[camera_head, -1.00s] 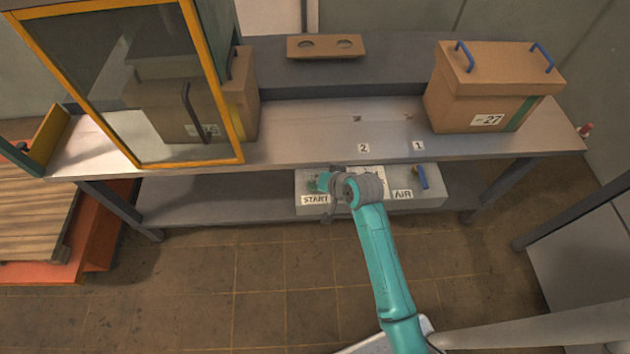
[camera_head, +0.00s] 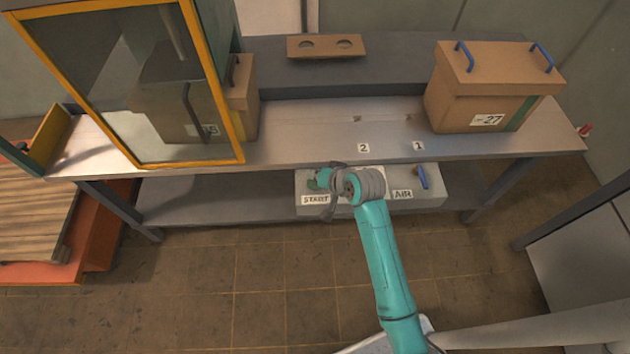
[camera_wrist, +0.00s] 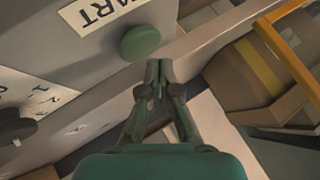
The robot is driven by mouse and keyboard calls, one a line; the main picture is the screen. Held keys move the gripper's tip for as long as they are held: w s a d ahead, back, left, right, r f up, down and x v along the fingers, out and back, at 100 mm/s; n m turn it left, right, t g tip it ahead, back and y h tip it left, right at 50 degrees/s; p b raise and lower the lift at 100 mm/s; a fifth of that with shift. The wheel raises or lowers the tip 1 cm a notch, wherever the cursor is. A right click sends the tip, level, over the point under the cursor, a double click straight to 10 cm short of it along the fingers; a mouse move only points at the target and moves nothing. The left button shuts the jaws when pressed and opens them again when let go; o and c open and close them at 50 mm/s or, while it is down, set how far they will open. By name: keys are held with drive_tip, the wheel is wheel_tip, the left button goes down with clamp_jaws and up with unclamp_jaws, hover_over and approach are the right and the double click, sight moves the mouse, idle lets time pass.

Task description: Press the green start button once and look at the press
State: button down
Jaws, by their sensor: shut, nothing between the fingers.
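The green start button (camera_wrist: 140,42) shows in the wrist view as a round cap on a grey panel beside the START label (camera_wrist: 100,12). My gripper (camera_wrist: 159,68) is shut and empty; its fingertips appear just below and right of the button, and a small gap seems to separate them. In the head view my wrist covers part of the control box (camera_head: 430,201), and the fingertips cannot be made out. The press stands behind a yellow-framed glass door (camera_head: 237,128) at the left. A dark plate (camera_head: 170,66) under a rod shows through the glass, above a brown box.
A brown box labelled 27 (camera_head: 480,95) stands on the table at the right. A blue AIR lever (camera_head: 422,177) is on the control box. The table edge lies above the control box. A dark knob (camera_wrist: 15,128) sits left in the wrist view.

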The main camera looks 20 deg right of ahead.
drive_tip(key=shift+r, duration=0.1)
drive_tip(key=shift+r, duration=2.4)
drive_tip(key=s+f+n+t+h, duration=0.1)
drive_tip(key=s+f, duration=0.2)
drive_tip(key=s, duration=0.8)
drive_tip(key=s+f+t+h, duration=0.1)
drive_tip(key=s+f+t, duration=0.15)
drive_tip(key=s, duration=0.95)
drive_tip(key=s+r+n+t, duration=0.1)
drive_tip(key=s+r+n, duration=0.1)
drive_tip(key=s+r, duration=0.5)
drive_tip(key=s+r+n+t, duration=0.1)
drive_tip(key=s+r, duration=0.5)
drive_tip(key=s, duration=0.6)
drive_tip(key=shift+s+a+r+n+h, duration=0.15)
drive_tip(key=shift+s+r+n+h, duration=0.25)
drive_tip(key=shift+n, duration=0.3)
